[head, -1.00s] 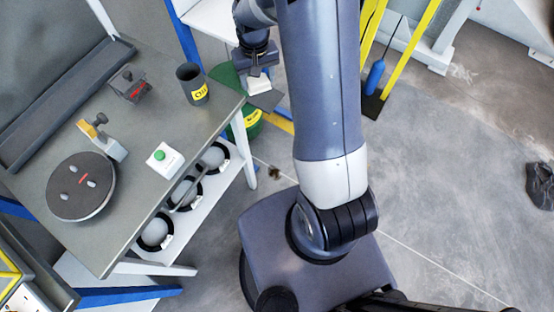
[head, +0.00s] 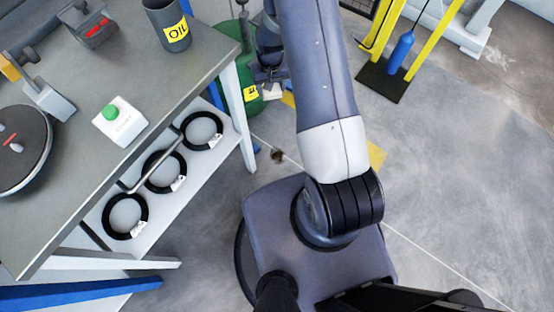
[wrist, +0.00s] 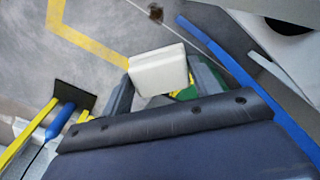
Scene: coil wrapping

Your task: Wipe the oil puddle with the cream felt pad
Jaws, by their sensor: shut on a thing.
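The cream felt pad (wrist: 158,70) is a pale block between the two fingers of my gripper (wrist: 162,80) in the wrist view. My gripper is shut on it and holds it over the floor. A small dark brown patch on the floor, apparently the oil puddle (head: 278,156), lies below my gripper in the head view. It also shows at the top of the wrist view (wrist: 155,12), apart from the pad.
A grey workbench (head: 180,85) with a cup marked OIL (head: 166,25) and a green-button box (head: 119,122) stands at left. Black rings (head: 125,216) lie on its lower shelf. A green drum (head: 232,84) stands behind my gripper. A yellow frame (head: 420,35) stands at right. Floor at right is clear.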

